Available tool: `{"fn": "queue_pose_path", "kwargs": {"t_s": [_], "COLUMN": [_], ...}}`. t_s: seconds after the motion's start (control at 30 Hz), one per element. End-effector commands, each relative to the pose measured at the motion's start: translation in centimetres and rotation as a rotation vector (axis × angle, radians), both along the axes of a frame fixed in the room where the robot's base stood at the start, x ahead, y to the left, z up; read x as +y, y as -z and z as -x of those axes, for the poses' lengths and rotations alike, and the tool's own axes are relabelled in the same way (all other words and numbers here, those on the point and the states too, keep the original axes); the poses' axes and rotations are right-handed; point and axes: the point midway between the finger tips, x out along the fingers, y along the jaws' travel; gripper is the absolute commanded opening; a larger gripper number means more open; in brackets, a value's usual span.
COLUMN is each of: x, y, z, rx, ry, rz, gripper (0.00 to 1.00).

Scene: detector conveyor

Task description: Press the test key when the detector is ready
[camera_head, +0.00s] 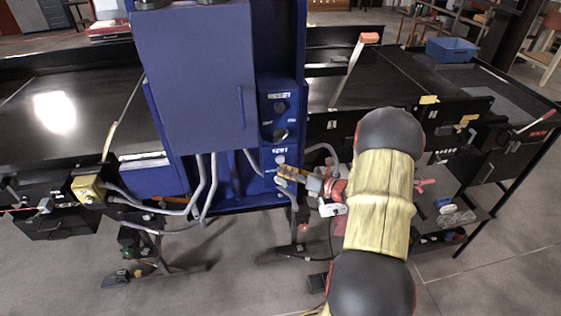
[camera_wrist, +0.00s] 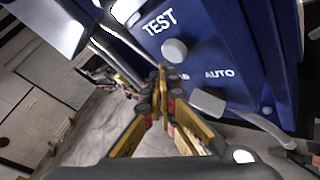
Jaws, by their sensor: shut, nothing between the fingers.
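The detector is a tall blue cabinet (camera_head: 205,85) with a control panel down its right side. The test key is a round grey button (camera_wrist: 174,50) under the word TEST; it also shows small in the head view (camera_head: 280,159). My gripper (camera_wrist: 163,68) has its yellow fingertips together, empty, just below and left of the key in the wrist view. I cannot tell whether they touch it. In the head view my gripper (camera_head: 281,170) is at the panel's lower part. No lit ready sign can be made out on the detector.
A grey selector knob (camera_wrist: 207,103) sits near the word AUTO, right of my fingers. Higher on the panel are another label and dark round controls (camera_head: 281,135). Grey cables (camera_head: 212,185) hang below the cabinet. A dark conveyor (camera_head: 400,75) runs behind, with a blue bin (camera_head: 451,50).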

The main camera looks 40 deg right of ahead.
Motion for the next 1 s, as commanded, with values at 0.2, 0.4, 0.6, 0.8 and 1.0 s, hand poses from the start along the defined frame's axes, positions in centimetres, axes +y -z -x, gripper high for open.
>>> {"fn": "queue_pose_path", "kwargs": {"t_s": [0.2,0.4,0.6,0.8,1.0], "x": [0.1,0.7,1.6,2.5,2.6], "y": [0.0,0.0,-0.1,0.0,0.0], "z": [0.1,1.2,2.7,4.1,4.3], "rx": [0.000,0.000,0.001,0.000,0.000], "ry": [0.000,0.000,0.001,0.002,0.000], "rz": [0.000,-0.002,-0.001,-0.001,0.000], "gripper": [0.00,0.00,0.00,0.00,0.00]}}
